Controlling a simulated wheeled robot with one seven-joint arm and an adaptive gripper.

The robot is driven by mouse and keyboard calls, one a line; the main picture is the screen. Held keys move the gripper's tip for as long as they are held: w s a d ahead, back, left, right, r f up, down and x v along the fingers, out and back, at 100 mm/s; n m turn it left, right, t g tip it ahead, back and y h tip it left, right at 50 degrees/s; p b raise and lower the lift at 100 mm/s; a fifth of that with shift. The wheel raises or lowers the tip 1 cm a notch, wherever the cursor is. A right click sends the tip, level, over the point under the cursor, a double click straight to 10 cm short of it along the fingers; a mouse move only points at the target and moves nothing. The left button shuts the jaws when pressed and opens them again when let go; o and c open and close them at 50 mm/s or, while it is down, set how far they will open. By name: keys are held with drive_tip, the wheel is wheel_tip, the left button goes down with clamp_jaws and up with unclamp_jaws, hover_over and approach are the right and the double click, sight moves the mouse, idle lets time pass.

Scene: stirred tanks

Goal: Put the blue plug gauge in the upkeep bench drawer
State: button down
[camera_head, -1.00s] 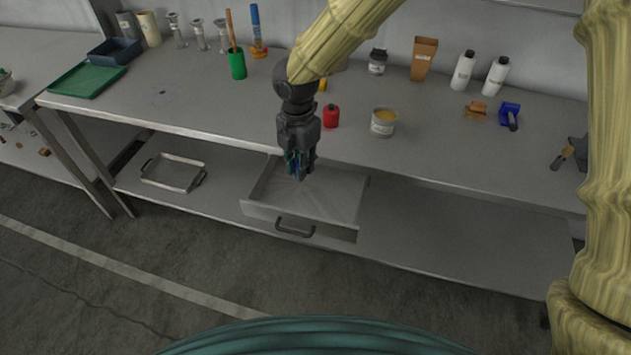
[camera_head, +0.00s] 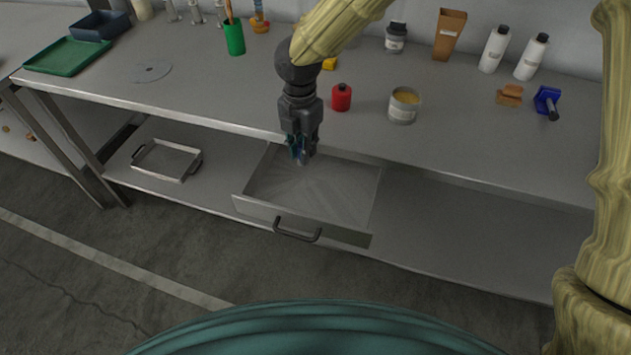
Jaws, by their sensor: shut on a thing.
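The upkeep bench drawer (camera_head: 345,228) is pulled open below the bench top, and its visible inside looks empty. My gripper (camera_head: 301,158) points down over the back left part of the drawer. It is shut on the blue plug gauge (camera_head: 296,149), of which only a small blue part shows between the dark fingers. I cannot tell how far the gauge is above the drawer floor.
On the bench top (camera_head: 215,95) near my arm stand a red bottle (camera_head: 341,98) and an open tin (camera_head: 403,106). A blue clamp-like thing (camera_head: 546,101) lies at the right. A metal tray (camera_head: 166,160) sits on the lower shelf, left of the drawer.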

drive_tip(key=shift+f+p, duration=0.35)
drive_tip(key=shift+f, duration=4.55)
drive_tip(key=shift+f, duration=0.15)
drive_tip(key=c, duration=1.4)
unclamp_jaws()
drive_tip(key=shift+o, duration=0.2)
wheel_tip(320, 180, up, 12)
drive_tip(key=shift+r, duration=0.15)
